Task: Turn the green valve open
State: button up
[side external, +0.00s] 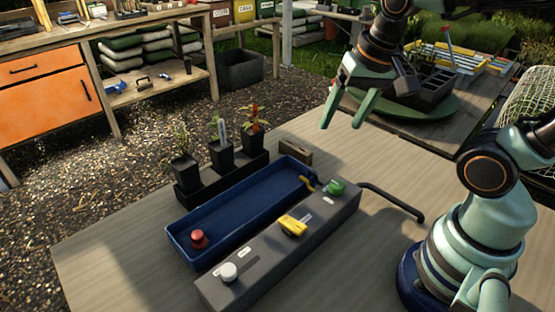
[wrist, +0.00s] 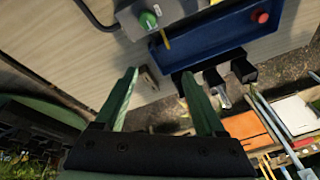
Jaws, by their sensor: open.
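The green valve (side external: 336,187) is a small knob on the far end of a grey box (side external: 262,268), beside a white label. It also shows at the top of the wrist view (wrist: 148,20). My gripper (side external: 345,124) is open and empty, fingers pointing down. It hangs above the table beyond the valve and apart from it. In the wrist view my two green fingers (wrist: 159,74) are spread, with the valve ahead of them. The box also carries a yellow lever (side external: 293,226) in the middle and a white knob (side external: 229,271) at the near end.
A blue trough (side external: 240,200) lies along the box, with a red knob (side external: 198,238) in it and a yellow spout (side external: 308,183) over its far end. Potted plants (side external: 221,152) stand behind it. A dark pipe (side external: 400,204) leaves the box. Table right of the box is mostly clear.

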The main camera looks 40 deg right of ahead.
aim_at(338, 184)
jog(key=f+m+g, duration=0.1)
jog(key=f+m, duration=0.2)
jog(key=f, duration=0.2)
jog(key=f+m+g, duration=0.1)
jog(key=f+m, duration=0.2)
jog(key=f, duration=0.1)
jog(key=s+f+m+g, duration=0.1)
jog(key=f+m, duration=0.2)
jog(key=f, duration=0.2)
jog(key=shift+f+m, duration=0.35)
jog(key=shift+m, duration=0.05)
grip_shut()
